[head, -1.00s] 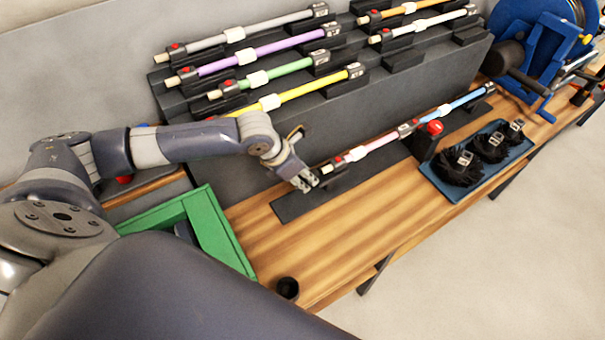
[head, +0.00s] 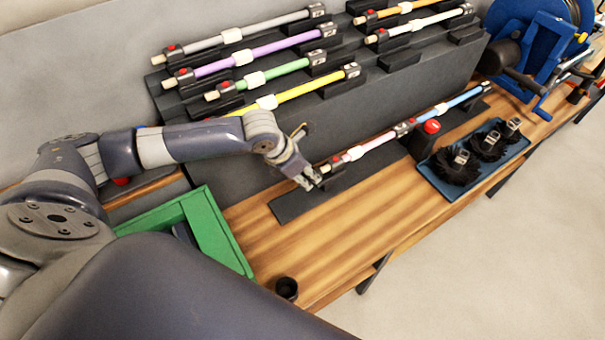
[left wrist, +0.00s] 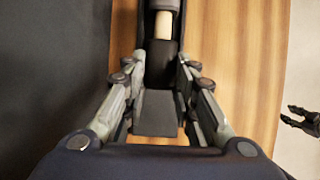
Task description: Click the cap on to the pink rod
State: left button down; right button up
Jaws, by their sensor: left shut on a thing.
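The pink rod (head: 368,146) lies in line with the blue rod (head: 465,98) on the low dark base, with a red button near its left end. My left gripper (head: 311,181) is at that left end. In the left wrist view, my left gripper (left wrist: 157,100) is shut on the black cap (left wrist: 157,113). The rod's tan tip (left wrist: 163,25) shows straight ahead of it. I cannot tell whether cap and tip touch.
A stepped dark rack (head: 350,112) with several coloured rods stands behind. A blue tray (head: 449,187) holds black brushes at the right. The front wooden strip (head: 330,245) is clear.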

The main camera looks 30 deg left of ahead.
aim_at(317, 171)
pick_arm(q)
jog(key=shift+w+d, duration=0.15)
jog(key=shift+w, duration=0.1)
dwell(0.5)
jog(key=shift+w+d, duration=0.4)
jog(key=shift+w, duration=0.25)
jog(key=shift+w+d+r+p, duration=0.25)
jog(key=shift+w+d+p, duration=0.05)
jog(key=shift+w+d, duration=0.1)
dwell(0.7)
jog(key=shift+s+f, duration=0.1)
dwell(0.6)
jog(key=shift+f+p, duration=0.1)
jog(key=shift+p, duration=0.4)
jog(key=shift+s+f, duration=0.15)
